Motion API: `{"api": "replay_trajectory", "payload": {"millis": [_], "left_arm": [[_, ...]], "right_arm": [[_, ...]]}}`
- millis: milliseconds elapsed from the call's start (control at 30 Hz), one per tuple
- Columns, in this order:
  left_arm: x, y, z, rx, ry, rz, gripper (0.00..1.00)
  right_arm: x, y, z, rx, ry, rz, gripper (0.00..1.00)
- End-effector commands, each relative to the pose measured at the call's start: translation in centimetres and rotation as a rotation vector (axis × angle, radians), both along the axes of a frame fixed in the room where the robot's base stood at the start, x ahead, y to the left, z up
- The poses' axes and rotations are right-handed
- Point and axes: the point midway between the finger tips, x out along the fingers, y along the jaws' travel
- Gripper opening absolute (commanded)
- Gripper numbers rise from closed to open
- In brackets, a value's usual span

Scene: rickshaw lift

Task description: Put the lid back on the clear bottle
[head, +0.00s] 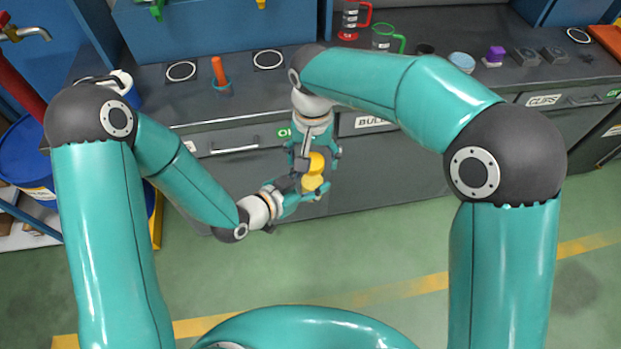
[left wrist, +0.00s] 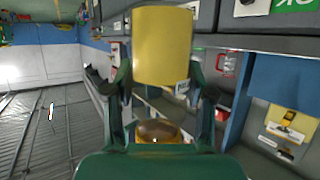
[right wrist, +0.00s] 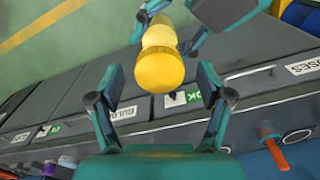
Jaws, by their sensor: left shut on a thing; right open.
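A yellow, rounded two-part object (head: 313,182) is at my left gripper (head: 318,188), just in front of the bench. In the right wrist view its wider yellow end (right wrist: 160,70) points toward my right gripper (right wrist: 160,82), with a paler neck (right wrist: 160,37) behind. My left gripper is shut on it. In the left wrist view a yellow cylinder (left wrist: 162,45) stands between the fingers. My right gripper is open, its fingers on either side of the wider end. I cannot tell where lid and bottle meet, and no plainly clear bottle shows.
The dark bench (head: 430,75) has drawers along its front. On it are a green-handled cup (head: 384,38), a red-handled container (head: 350,18), a purple item (head: 494,56), a pale blue disc (head: 461,62) and an orange upright piece (head: 219,72). The green floor (head: 390,250) is clear.

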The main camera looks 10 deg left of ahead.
Motion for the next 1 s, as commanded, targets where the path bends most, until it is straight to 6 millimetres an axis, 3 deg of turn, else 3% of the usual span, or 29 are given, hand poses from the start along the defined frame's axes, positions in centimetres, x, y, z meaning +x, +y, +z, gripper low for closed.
{"api": "replay_trajectory", "payload": {"millis": [267,700,1000], "left_arm": [[0.0,0.0,0.0,0.000,-0.001,0.001,0.00],[0.0,0.0,0.0,0.000,-0.001,0.001,0.00],[0.0,0.0,0.0,0.000,-0.001,0.001,0.00]], "right_arm": [[0.1,0.0,2.2,0.001,-0.003,0.000,0.78],[0.2,0.0,10.3,0.002,-0.003,-0.001,0.78],[0.1,0.0,11.9,0.000,0.001,0.000,0.78]]}}
